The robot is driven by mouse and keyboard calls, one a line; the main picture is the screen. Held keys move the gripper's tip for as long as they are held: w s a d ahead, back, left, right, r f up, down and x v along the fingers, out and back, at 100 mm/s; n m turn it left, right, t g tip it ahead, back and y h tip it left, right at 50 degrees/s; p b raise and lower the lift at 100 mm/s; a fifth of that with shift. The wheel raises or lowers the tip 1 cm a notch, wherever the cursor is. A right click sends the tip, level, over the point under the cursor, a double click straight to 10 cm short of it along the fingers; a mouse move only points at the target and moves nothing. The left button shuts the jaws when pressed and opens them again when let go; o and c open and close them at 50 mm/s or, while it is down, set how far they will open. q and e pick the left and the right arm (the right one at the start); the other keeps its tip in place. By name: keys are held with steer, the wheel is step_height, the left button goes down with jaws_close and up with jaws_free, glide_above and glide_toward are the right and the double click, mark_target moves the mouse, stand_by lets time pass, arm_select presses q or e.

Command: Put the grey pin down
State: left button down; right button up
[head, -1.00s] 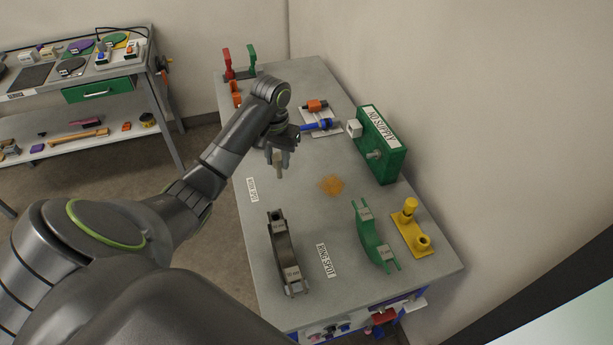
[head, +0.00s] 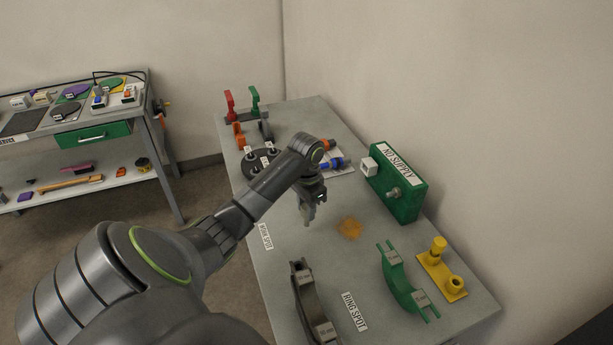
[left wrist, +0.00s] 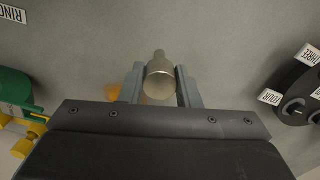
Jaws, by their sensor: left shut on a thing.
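The grey pin is a short metal cylinder with a narrower end. It shows in the left wrist view (left wrist: 159,82) between the two fingers of my left gripper (left wrist: 161,88). In the head view my left gripper (head: 309,212) is shut on it and points down over the grey table (head: 285,245), left of the orange stain. The pin shows there only small below the fingers, and I cannot tell how far its tip is from the tabletop. My right gripper is not in view.
A dark round plate with numbered labels (head: 258,168) stands behind my left arm. The green supply box (head: 398,185) is at the right. A dark curved clamp (head: 312,305), a green clamp (head: 402,283) and a yellow stand (head: 442,270) are nearer. The tabletop around the orange stain (head: 349,228) is clear.

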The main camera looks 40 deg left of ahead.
arm_select(q)
step_height(320, 180, down, 3)
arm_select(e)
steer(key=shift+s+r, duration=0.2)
arm_select(q)
steer(key=shift+f, duration=0.15)
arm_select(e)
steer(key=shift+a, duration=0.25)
arm_select(q)
steer(key=c, duration=1.1)
jaws_free()
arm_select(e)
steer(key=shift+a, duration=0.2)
arm_select(q)
step_height(320, 180, up, 8)
steer(key=shift+f+b, duration=0.15)
steer(key=shift+b, duration=0.55)
step_height(320, 180, up, 4)
steer(key=p, duration=0.2)
steer(key=shift+f+p, duration=0.25)
steer(key=shift+p, duration=0.05)
steer(key=shift+r+p, duration=0.6)
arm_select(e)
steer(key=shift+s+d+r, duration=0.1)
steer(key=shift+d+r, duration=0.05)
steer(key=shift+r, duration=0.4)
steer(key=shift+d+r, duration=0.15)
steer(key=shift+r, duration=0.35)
